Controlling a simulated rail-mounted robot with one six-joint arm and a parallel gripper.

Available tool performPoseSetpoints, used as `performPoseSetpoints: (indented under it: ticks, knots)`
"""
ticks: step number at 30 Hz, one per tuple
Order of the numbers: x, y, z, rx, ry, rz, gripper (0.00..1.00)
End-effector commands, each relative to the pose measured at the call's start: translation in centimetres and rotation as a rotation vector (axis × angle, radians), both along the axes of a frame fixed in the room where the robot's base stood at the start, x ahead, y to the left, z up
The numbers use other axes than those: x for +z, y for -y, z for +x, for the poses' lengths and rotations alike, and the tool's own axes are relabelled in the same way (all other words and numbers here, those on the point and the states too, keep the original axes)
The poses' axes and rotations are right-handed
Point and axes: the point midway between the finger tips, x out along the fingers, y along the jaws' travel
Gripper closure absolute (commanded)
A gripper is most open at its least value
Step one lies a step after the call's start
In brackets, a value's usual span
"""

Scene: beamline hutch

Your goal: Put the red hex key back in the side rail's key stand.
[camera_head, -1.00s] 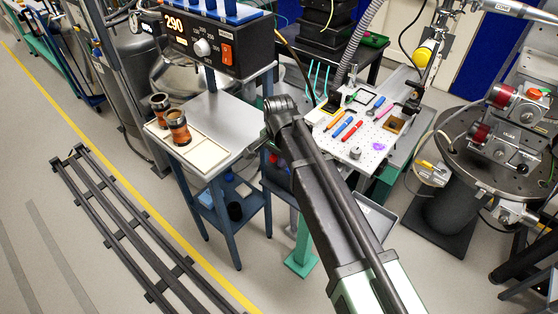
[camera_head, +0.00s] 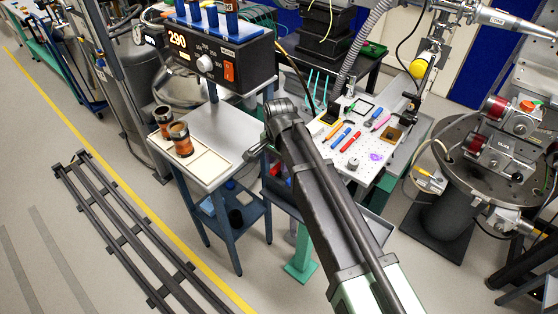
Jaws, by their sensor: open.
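A short red stick-like thing (camera_head: 350,141) lies on the white perforated board, beside a blue one (camera_head: 341,134) and an orange one (camera_head: 331,130). It is too small to tell whether it is the red hex key. I cannot make out the side rail's key stand for certain; light-blue upright prongs (camera_head: 318,84) stand behind the board. My arm rises from the bottom centre and bends at its top, left of the board. My gripper is not clearly seen; the arm's far end is hidden behind its own links.
The white board (camera_head: 388,150) also bears a pink stick (camera_head: 381,122) and small blocks. A grey cart (camera_head: 222,128) with two copper-brown cylinders (camera_head: 180,138) and a controller reading 290 (camera_head: 217,58) stands left. A round metal stage (camera_head: 460,150) stands right. Floor rails (camera_head: 125,230) lie at left.

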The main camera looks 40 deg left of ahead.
Motion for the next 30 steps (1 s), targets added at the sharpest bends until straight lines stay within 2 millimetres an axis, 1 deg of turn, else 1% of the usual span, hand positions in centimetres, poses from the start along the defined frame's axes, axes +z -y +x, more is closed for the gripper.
performPoseSetpoints:
  ticks: [1,3,6,7,9,11,18,20,22,23,25,26,27,29,30]
  knots:
    - [2.8,0.0,0.0,0.000,0.000,0.000,0.56]
    - [4.8,0.0,0.0,0.000,0.000,0.000,0.56]
    - [7.1,0.0,0.0,0.000,0.000,0.000,0.56]
    - [7.6,0.0,0.0,0.000,0.000,0.000,0.56]
    - [8.4,0.0,0.0,0.000,0.000,0.000,0.56]
    - [8.7,0.0,0.0,0.000,0.000,0.000,0.56]
    - [8.4,0.0,0.0,0.000,0.000,0.000,0.56]
    - [8.4,0.7,0.3,-0.002,0.000,0.000,0.56]
    - [8.4,3.4,1.5,-0.003,0.000,0.000,0.56]
    - [8.4,5.3,2.2,-0.003,0.000,0.000,0.56]
    - [8.4,11.7,4.3,0.000,0.000,-0.001,0.56]
    - [8.4,15.1,5.1,0.001,0.000,-0.001,0.56]
    - [8.4,20.1,5.9,0.006,0.000,-0.001,0.56]
    - [8.4,27.9,6.3,0.014,0.000,-0.001,0.56]
    - [8.4,32.9,5.9,0.022,0.000,-0.001,0.56]
